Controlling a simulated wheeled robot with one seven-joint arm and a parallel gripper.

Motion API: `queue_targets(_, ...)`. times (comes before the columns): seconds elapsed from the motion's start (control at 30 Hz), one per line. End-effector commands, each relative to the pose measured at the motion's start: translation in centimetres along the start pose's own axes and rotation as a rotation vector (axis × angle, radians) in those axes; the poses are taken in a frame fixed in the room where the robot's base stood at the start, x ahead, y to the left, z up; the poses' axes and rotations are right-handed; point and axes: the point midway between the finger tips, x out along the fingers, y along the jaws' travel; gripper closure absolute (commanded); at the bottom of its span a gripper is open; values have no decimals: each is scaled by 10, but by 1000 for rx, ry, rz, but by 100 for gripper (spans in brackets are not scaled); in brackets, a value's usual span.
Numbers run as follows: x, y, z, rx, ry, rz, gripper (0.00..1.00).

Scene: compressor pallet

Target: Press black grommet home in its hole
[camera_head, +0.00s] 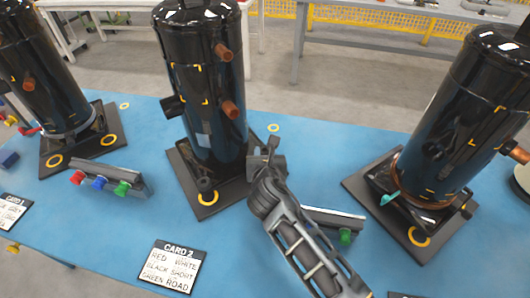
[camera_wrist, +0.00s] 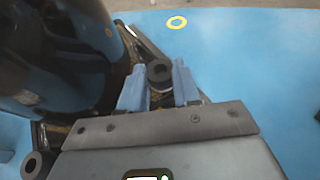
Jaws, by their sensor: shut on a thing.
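My gripper (camera_wrist: 158,92) is shut on a black grommet (camera_wrist: 158,71), a short ring with a hole in its middle, held upright between two grey-blue fingers. It is at the right corner of the middle compressor's foot plate, beside the black compressor (camera_wrist: 60,50). The hole under the grommet is hidden, so I cannot tell how deep it sits. In the head view my gripper (camera_head: 266,160) is close against the right side of the middle compressor (camera_head: 205,90). A second black grommet (camera_wrist: 38,164) is at another corner of the foot plate.
Two other black compressors stand left (camera_head: 45,75) and right (camera_head: 445,120) on the blue table (camera_head: 300,140). A rack with red, blue and green pieces (camera_head: 110,182) lies left. Another rack (camera_head: 335,215) is partly behind my arm. A white card (camera_head: 172,266) lies in front.

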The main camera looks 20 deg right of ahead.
Motion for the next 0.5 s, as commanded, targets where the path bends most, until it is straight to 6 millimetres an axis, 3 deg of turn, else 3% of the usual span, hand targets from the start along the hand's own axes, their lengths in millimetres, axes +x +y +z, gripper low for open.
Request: queue_targets(0.5, 5, 0, -11, 1, -1, 0, 97)
